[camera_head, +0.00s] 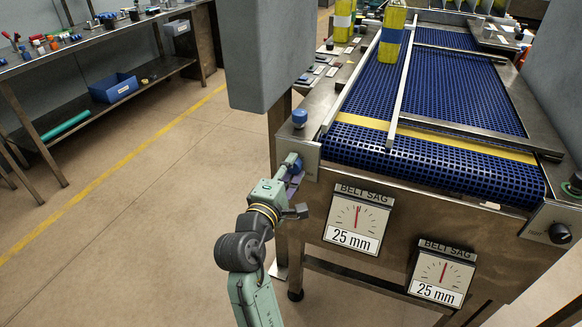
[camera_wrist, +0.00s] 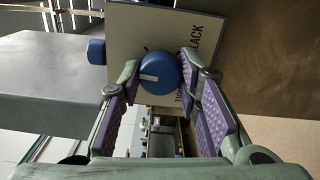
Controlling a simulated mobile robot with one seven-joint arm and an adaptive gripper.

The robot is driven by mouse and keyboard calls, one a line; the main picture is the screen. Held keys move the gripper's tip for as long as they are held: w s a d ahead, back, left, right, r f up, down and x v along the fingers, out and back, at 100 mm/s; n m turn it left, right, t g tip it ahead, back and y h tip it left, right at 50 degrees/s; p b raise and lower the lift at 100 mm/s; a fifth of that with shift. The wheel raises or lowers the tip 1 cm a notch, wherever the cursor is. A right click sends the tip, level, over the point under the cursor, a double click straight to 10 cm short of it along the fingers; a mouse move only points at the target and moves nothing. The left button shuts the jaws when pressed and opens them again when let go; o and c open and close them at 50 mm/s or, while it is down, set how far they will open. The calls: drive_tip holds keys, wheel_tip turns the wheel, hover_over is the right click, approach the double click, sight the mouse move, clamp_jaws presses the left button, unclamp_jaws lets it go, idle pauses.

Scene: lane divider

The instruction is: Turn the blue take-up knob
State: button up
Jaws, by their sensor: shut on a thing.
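The blue take-up knob (camera_wrist: 160,74) is round with a white pointer mark and sits on a light plate (camera_wrist: 135,30) with printed words, partly readable as "LACK". My gripper (camera_wrist: 160,78) has one fingertip on each side of the knob and is shut on it. In the head view my gripper (camera_head: 291,168) reaches the plate at the conveyor's near left corner, and the knob (camera_head: 298,164) is mostly hidden by the fingers. Two belt sag dials (camera_head: 357,218) (camera_head: 443,273) on the conveyor's front each read 25 mm, with needles near upright.
A second blue knob (camera_head: 299,118) stands on top of the same corner, close above my gripper; it also shows in the wrist view (camera_wrist: 97,51). A black knob (camera_head: 560,233) is on the right corner. Floor at left is clear.

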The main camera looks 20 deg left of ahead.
drive_tip(key=o, duration=1.1)
drive_tip(key=shift+o, duration=0.2)
drive_tip(key=s, duration=0.7)
drive_tip(key=shift+s+a, duration=0.15)
drive_tip(key=shift+s, duration=0.1)
drive_tip(key=shift+a, duration=0.1)
